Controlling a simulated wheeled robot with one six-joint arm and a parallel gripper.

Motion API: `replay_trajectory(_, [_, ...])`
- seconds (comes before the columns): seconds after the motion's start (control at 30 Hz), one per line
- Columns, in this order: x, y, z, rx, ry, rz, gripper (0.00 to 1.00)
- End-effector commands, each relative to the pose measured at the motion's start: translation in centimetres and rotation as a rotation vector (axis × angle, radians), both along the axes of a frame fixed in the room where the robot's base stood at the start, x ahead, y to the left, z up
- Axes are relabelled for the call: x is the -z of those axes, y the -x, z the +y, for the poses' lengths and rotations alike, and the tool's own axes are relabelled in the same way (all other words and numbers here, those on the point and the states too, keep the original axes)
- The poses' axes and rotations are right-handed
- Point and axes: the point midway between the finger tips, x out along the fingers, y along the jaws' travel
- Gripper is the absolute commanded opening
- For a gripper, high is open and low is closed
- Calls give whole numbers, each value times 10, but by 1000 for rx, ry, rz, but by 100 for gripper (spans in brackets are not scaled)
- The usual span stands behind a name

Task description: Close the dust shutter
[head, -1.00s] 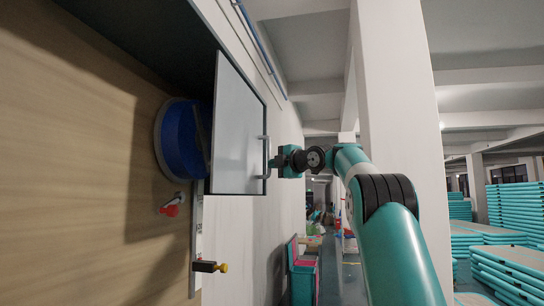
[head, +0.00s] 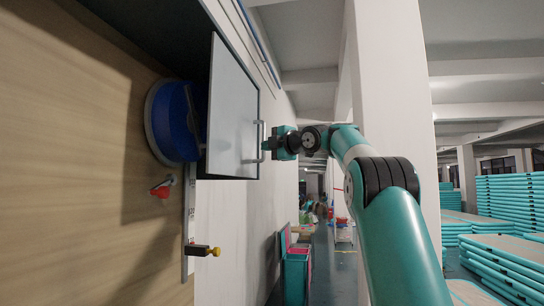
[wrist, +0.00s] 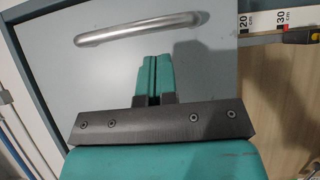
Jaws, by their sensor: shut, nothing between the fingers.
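The dust shutter is a pale grey panel (head: 232,110) with a dark edge. In the head view it stands out at an angle from the wood-coloured board. A silver bar handle (head: 260,141) is on its outer edge; it also shows in the wrist view (wrist: 137,28). My gripper (head: 266,145) is beside the handle in the head view. In the wrist view my gripper's teal fingers (wrist: 153,60) are together and empty, just below the handle, in front of the panel. I cannot tell whether the fingertips touch the panel.
A round blue part (head: 175,122) sits on the board (head: 80,170) behind the shutter. A red knob (head: 160,190) and a dark stop with a yellow knob (head: 203,250) are below it. A centimetre scale (wrist: 268,21) runs along the upper right. A white pillar (head: 388,90) stands right.

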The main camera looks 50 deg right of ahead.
Motion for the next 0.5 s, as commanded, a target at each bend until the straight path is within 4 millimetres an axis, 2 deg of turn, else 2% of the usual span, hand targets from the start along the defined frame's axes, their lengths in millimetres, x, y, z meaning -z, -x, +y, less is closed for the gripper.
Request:
replay_trajectory(0.03, [9,5,9,-1,2,-2,0])
replay_trajectory(0.3, [5,72,4,10,2,-2,0])
replay_trajectory(0.5, [2,100,5,9,0,0,0])
